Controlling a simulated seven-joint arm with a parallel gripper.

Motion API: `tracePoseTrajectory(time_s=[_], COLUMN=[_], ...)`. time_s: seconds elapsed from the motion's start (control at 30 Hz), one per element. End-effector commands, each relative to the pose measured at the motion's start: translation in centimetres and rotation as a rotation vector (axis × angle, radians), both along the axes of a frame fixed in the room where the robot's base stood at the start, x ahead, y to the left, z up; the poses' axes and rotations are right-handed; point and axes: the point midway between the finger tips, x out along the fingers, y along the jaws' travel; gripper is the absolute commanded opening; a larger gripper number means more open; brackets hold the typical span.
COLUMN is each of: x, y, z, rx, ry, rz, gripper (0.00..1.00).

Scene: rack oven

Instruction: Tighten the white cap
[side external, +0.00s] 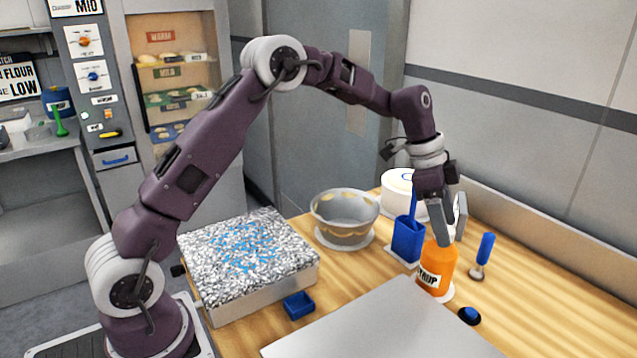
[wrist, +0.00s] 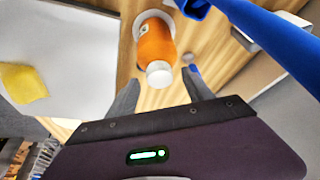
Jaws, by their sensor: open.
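An orange syrup bottle (side external: 437,268) stands upright on a white round base on the wooden table. In the wrist view the orange bottle (wrist: 155,42) carries a white cap (wrist: 159,74), which lies between my fingers from that camera's angle. In the wrist view the fingers of my gripper (wrist: 159,80) sit on either side of the cap, with a visible gap on each side.
A blue holder with a blue-handled tool (side external: 407,240) stands close left of the bottle. A blue-handled tool (side external: 485,252) stands to the right. A patterned bowl (side external: 345,225) and white round container (side external: 396,181) are behind. A grey board (side external: 385,330) lies in front.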

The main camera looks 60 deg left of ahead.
Motion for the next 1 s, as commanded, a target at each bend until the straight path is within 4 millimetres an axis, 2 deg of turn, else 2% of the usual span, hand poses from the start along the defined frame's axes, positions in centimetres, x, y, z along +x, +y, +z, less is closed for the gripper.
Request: tracePoseTrajectory(time_s=[0.1, 0.37, 0.7, 1.0], x=[-0.3, -2.3, -9.8, -17.2], y=[0.0, 1.9, 2.0, 2.4], z=[0.6, 7.0, 12.0, 14.5], rx=[-0.001, 0.0, 0.023, 0.03], ry=[-0.007, -0.007, -0.006, -0.019], rz=[0.27, 0.261, 0.42, 0.572], gripper=[0.6, 0.6, 0.6, 0.6])
